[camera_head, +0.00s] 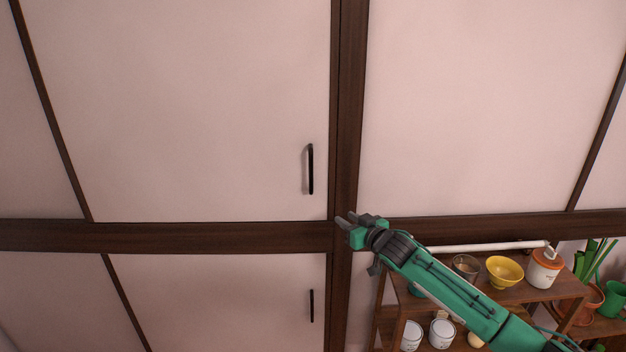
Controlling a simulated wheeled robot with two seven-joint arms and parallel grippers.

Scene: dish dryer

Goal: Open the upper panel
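The upper panel (190,105) is a pale pinkish door framed in dark wood, left of the centre post. It looks shut. Its black vertical handle (310,169) is near its lower right corner. My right gripper (347,219), on a green arm from the lower right, is in front of the crossing of the post and the horizontal beam. It is below and right of the handle, apart from it. Its two dark fingers look parted with nothing between them. My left gripper is not in view.
A lower panel (220,300) with a black handle (312,306) lies below the beam. At the lower right, wooden shelves (535,292) hold a yellow bowl (504,270), an orange-lidded jar (543,268), cups and a potted plant. A pale panel (480,100) fills the upper right.

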